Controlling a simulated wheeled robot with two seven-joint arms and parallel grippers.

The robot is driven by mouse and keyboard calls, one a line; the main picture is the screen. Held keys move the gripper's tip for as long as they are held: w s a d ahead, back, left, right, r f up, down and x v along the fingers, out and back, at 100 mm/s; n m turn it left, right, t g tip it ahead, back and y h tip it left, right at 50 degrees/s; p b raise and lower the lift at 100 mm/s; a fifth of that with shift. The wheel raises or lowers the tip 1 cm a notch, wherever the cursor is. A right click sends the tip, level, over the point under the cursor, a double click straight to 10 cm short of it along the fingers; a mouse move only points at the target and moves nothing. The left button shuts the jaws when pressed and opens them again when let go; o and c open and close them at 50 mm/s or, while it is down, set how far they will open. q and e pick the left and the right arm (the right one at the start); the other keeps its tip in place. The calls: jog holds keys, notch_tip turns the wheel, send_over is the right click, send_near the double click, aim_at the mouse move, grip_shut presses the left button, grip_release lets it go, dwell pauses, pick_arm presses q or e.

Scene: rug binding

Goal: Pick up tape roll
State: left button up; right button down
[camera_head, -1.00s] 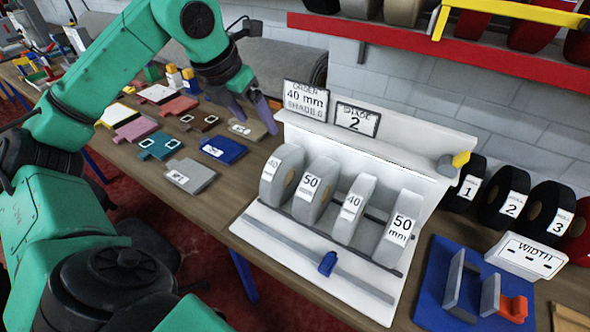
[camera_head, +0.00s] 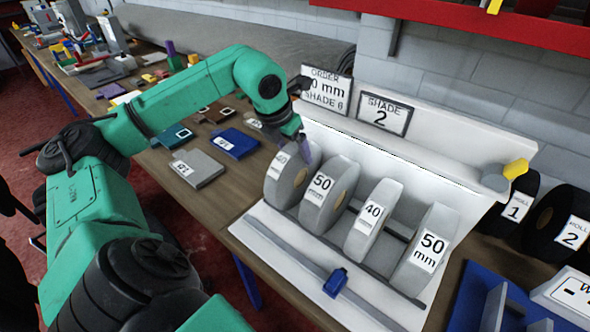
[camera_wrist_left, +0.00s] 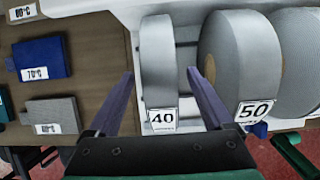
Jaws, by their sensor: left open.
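Several grey tape rolls stand upright in a row on a white rack (camera_head: 262,222). From left to right in the head view they are a 40 roll (camera_head: 281,183), a 50 roll (camera_head: 325,197), a 40 roll (camera_head: 370,222) and a 50 mm roll (camera_head: 420,250). My left gripper (camera_head: 304,150) is at the leftmost 40 roll, reaching in from behind it. In the left wrist view its purple fingers (camera_wrist_left: 160,82) are open, one on each side of that 40 roll (camera_wrist_left: 158,60), with gaps visible. The neighbouring 50 roll (camera_wrist_left: 235,60) is just right of the right finger. My right gripper is out of view.
An order sign (camera_head: 325,90), partly covered by my arm, and a shade 2 sign (camera_head: 381,116) stand behind the rack. Grey (camera_head: 197,168) and blue (camera_head: 233,143) labelled blocks lie left of it. Black rolls (camera_head: 513,207) stand at the right.

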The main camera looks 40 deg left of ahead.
pick_arm(q)
jog(key=p+x, duration=0.1)
jog(key=x, duration=0.3)
jog(key=shift+w+r, duration=0.15)
grip_shut()
jog(key=shift+r, duration=0.1)
dwell(1.0)
